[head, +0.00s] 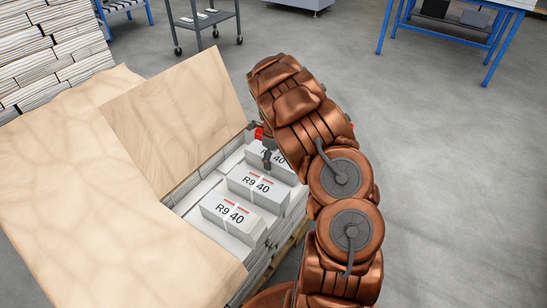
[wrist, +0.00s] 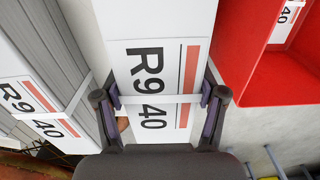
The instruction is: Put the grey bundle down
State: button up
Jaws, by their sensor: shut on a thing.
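My gripper (wrist: 160,100) is shut on a pale grey bundle (wrist: 150,25) in the wrist view, with one finger on each long side near its white strap. The bundle's top label reads R9 40 beside a red bar. In the head view my copper arm covers much of this bundle (head: 281,170), and a dark finger shows at its near left. It sits beside similar bundles at the far end of their row. Its underside is hidden, so I cannot tell whether it rests on anything.
Grey floor (head: 450,180) is open at right.

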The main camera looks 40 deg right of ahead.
jog(key=o, duration=1.8)
jog(key=shift+f, duration=0.1)
